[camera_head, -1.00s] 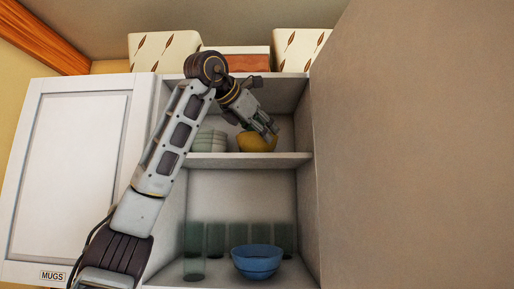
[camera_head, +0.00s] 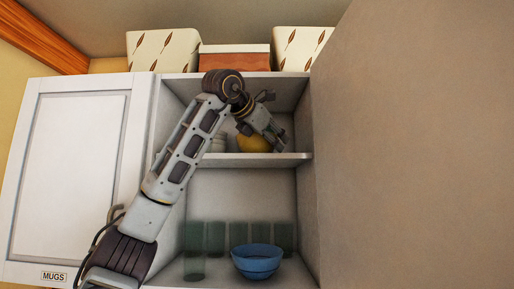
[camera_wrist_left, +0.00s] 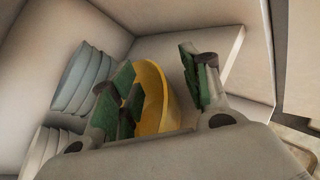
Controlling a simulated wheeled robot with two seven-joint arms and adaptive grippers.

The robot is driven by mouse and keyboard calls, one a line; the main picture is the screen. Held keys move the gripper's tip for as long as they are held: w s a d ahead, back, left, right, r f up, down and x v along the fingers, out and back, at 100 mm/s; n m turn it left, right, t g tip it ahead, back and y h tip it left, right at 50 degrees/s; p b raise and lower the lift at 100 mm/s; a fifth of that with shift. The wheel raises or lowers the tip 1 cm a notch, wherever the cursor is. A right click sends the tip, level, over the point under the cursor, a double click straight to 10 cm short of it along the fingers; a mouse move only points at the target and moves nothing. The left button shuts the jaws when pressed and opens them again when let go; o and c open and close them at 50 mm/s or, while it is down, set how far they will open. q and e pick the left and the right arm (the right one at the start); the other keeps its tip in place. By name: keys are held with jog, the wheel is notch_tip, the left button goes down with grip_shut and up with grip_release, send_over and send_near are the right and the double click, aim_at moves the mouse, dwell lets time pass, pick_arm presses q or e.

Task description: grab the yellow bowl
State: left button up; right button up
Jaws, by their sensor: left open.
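The yellow bowl (camera_head: 250,143) sits on the upper shelf of the open cabinet, partly hidden behind my left gripper (camera_head: 275,139). In the left wrist view the bowl (camera_wrist_left: 156,108) shows between the fingers of the left gripper (camera_wrist_left: 160,75). The green-padded fingers are spread apart. One finger overlaps the bowl's inside and the other is to the right of its outer wall. I cannot tell whether either finger touches it. My right gripper is not in view.
Stacked pale bowls (camera_wrist_left: 83,78) stand left of the yellow bowl. The shelf board (camera_head: 232,159) runs below it. A blue bowl (camera_head: 257,262) and several glasses (camera_head: 194,245) are on the lower shelf. A closed MUGS door (camera_head: 68,170) is at left, a large flat panel (camera_head: 415,150) at right.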

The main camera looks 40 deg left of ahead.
pick_arm(q)
jog(key=shift+c, duration=0.4)
jog(key=c, duration=0.9)
grip_shut()
jog(key=shift+r+p, duration=0.25)
jog(key=shift+p, duration=0.05)
jog(key=shift+r+p, duration=0.45)
jog(key=shift+p, duration=0.1)
jog(key=shift+r+p, duration=0.3)
jog(key=shift+p, duration=0.05)
